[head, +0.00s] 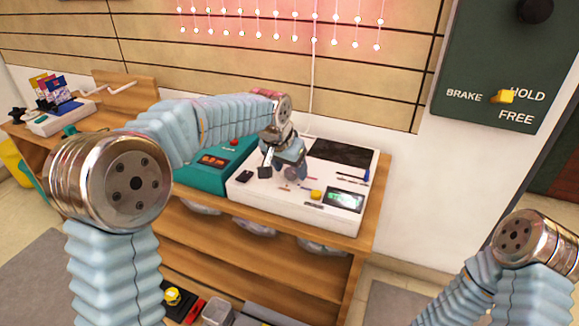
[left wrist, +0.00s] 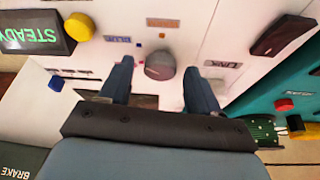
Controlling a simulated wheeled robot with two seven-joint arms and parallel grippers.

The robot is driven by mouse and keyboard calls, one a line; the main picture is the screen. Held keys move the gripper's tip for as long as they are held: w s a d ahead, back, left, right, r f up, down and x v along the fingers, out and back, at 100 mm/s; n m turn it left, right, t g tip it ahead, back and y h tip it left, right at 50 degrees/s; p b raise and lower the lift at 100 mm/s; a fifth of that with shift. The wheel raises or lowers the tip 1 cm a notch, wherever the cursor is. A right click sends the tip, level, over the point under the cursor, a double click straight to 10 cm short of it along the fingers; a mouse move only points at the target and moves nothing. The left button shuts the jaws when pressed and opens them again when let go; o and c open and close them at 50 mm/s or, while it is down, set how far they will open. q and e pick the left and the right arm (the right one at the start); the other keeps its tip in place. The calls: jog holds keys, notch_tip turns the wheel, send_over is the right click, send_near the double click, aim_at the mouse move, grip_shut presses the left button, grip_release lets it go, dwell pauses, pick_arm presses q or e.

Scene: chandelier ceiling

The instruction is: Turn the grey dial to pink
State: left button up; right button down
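The grey dial (left wrist: 160,66) is on the white console (head: 345,212), between the two fingers of my left gripper (left wrist: 158,68) in the left wrist view. The fingers are apart, one on each side, with visible gaps to the dial. Small labels surround the dial: a blue one (left wrist: 118,39), an orange-red one (left wrist: 162,22), and one at the right (left wrist: 222,64) that seems to read PINK upside down. I cannot tell which label the dial points at. In the head view my left gripper (head: 288,165) is over the console and largely hides the dial. My right gripper is out of view.
A yellow button (left wrist: 79,27) and a green STEADY display (left wrist: 38,32) are on the console. A dark block (left wrist: 283,34) lies on the other side. A teal device (head: 215,162) stands beside the console on the wooden bench (head: 365,235). A BRAKE/HOLD/FREE panel (head: 480,65) is at right.

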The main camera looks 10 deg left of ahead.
pick_arm(q)
jog(key=v, duration=1.4)
